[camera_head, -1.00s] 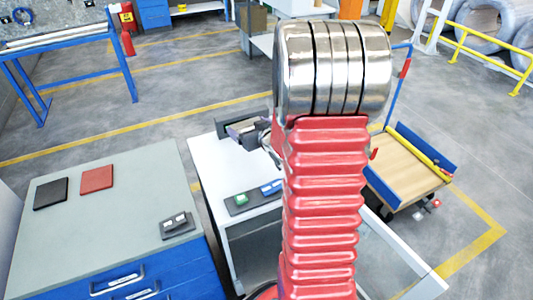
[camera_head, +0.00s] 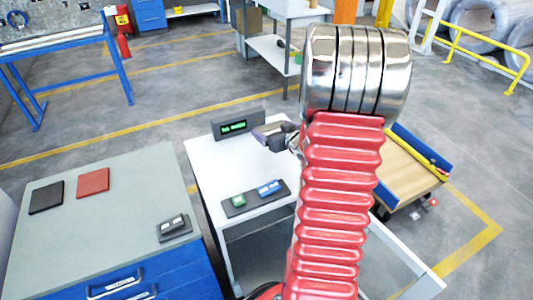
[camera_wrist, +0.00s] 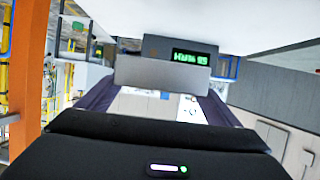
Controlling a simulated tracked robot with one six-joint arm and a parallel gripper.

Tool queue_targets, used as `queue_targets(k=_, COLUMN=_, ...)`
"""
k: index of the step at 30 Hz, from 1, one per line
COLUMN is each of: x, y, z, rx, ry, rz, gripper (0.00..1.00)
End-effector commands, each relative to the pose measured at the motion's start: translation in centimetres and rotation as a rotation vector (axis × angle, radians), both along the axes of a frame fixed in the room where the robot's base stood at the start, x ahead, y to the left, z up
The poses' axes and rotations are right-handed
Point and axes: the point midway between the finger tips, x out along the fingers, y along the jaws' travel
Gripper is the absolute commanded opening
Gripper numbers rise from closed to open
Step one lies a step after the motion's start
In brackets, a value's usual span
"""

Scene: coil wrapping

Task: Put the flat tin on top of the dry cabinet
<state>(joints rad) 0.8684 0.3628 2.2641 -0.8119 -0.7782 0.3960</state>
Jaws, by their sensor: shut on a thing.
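My gripper (camera_head: 270,133) is over the rear part of the white dry cabinet's top (camera_head: 215,165) in the head view, partly hidden by my red arm. In the wrist view, its dark purple fingers lie on either side of a flat grey piece, apparently the flat tin (camera_wrist: 160,75). The gripper is shut on it. The tin is hard to make out in the head view. I cannot tell whether it touches the cabinet top.
A display box (camera_head: 238,124) with green digits stands at the cabinet top's back edge. A dark tray (camera_head: 238,209) with a green and a blue item lies nearer the front. Left is a grey-topped blue cabinet (camera_head: 110,220); right, a wooden-decked cart (camera_head: 405,180).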

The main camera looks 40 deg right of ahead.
Motion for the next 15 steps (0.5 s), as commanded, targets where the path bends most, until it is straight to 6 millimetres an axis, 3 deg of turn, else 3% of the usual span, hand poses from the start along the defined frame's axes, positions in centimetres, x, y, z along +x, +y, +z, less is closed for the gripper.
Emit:
queue_targets(k=9, x=0.0, y=0.0, z=-4.1, rx=0.004, ry=0.002, rz=0.000, gripper=0.58)
queue_targets(k=15, x=0.0, y=0.0, z=-5.5, rx=0.001, ry=0.000, rz=0.000, gripper=0.58)
